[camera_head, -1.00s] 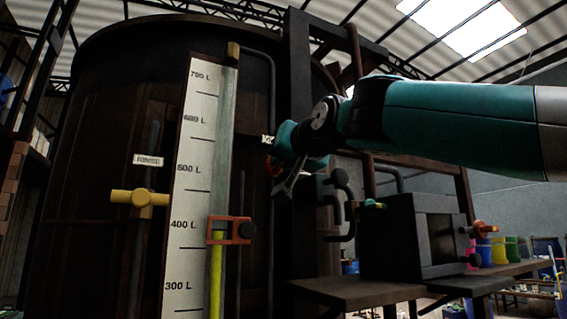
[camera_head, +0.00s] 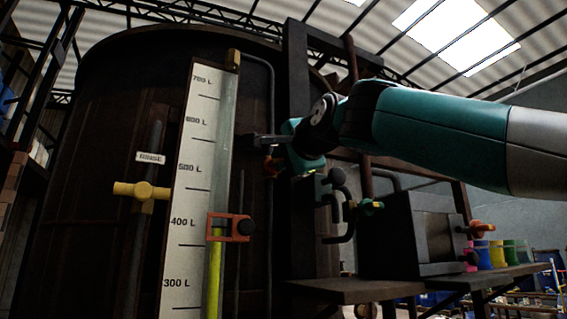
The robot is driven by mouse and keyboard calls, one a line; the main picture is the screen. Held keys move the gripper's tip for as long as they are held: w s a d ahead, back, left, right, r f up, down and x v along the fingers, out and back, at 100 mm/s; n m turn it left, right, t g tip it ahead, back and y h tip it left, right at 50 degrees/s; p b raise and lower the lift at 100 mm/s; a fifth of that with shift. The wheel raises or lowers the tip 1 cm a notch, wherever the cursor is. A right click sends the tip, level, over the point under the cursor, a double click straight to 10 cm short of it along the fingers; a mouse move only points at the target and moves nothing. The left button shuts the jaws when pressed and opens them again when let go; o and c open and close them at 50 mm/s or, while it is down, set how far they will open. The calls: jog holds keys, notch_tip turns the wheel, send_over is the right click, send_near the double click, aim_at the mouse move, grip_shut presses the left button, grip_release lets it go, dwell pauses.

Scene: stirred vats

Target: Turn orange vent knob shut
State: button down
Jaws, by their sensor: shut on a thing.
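The orange vent knob (camera_head: 271,166) shows as a small orange piece on the front of the large dark vat (camera_head: 100,150), right of the level gauge. My gripper (camera_head: 264,141) is at the knob, at the end of the teal arm reaching in from the right. A dark grey part of it points left, just above the visible orange. It is shut on the knob, but the wrist hides most of the grip and the knob's angle is not clear.
The white gauge board (camera_head: 187,200) with an orange-red slider clamp (camera_head: 216,227) stands left of my gripper. A yellow rinse valve (camera_head: 142,190) is farther left. Dark pipes and a box (camera_head: 400,240) on a shelf sit below my arm. Coloured buckets (camera_head: 497,252) stand at right.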

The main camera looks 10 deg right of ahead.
jog(key=shift+f+m+b, duration=0.1)
jog(key=shift+m+b, duration=0.25)
jog(key=shift+m, duration=1.55)
jog(key=c, duration=1.1)
grip_release()
jog(key=shift+s, duration=0.1)
jog(key=b+v, duration=0.5)
jog(key=v, duration=1.2)
jog(key=shift+s+d, duration=0.1)
jog(key=shift+s, duration=0.05)
